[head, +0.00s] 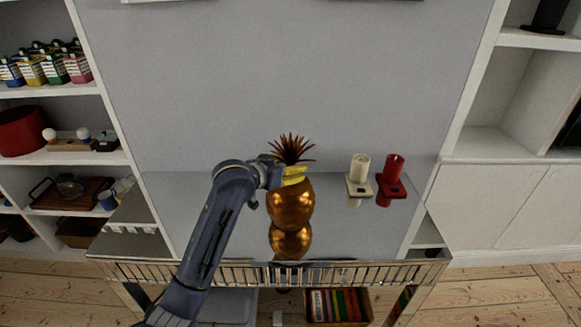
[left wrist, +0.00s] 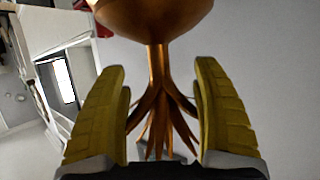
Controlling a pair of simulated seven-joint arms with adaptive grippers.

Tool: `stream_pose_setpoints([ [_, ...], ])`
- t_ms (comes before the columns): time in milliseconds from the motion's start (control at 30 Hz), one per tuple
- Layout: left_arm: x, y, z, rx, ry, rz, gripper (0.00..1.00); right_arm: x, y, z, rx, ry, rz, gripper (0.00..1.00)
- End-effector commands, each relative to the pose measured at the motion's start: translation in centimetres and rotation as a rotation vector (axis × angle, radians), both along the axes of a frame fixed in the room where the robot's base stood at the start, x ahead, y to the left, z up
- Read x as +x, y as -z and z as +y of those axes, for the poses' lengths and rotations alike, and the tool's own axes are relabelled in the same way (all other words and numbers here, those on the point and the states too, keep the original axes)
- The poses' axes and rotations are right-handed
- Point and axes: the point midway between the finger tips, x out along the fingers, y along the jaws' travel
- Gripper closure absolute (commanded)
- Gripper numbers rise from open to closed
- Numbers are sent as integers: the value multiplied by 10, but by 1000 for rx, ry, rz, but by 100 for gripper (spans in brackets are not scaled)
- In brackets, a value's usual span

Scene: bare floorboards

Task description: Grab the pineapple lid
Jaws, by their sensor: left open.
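The pineapple (head: 290,205) is a shiny golden-copper vessel on the glossy tabletop. Its lid (head: 291,147) carries a crown of pointed dark-copper leaves. My left gripper (head: 293,176) is at the neck between the leaves and the round body, and its yellow finger hides part of the neck. In the left wrist view, the open yellow fingers stand on both sides of the lid's leaves and stem (left wrist: 158,75), with visible gaps. The golden body (left wrist: 155,15) is cut off at the top of that view. My right gripper is not in view.
A cream candle (head: 359,167) and a red candle (head: 392,168) stand in holders to the right of the pineapple. The table has a slatted metal front edge (head: 340,273). Filled shelves stand at the left. The tabletop left of my arm is clear.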

Motion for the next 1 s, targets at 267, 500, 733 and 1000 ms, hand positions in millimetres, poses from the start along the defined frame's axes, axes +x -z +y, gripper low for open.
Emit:
stream_pose_setpoints([
  [267, 16, 8, -10, 1, 0, 1, 34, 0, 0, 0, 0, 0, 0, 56],
  [500, 16, 8, -11, 1, 0, -1, 34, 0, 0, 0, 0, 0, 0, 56],
  [733, 16, 8, -10, 0, 0, 0, 57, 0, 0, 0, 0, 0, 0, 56],
  [1000, 16, 8, -10, 0, 0, 0, 88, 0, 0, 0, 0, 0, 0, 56],
])
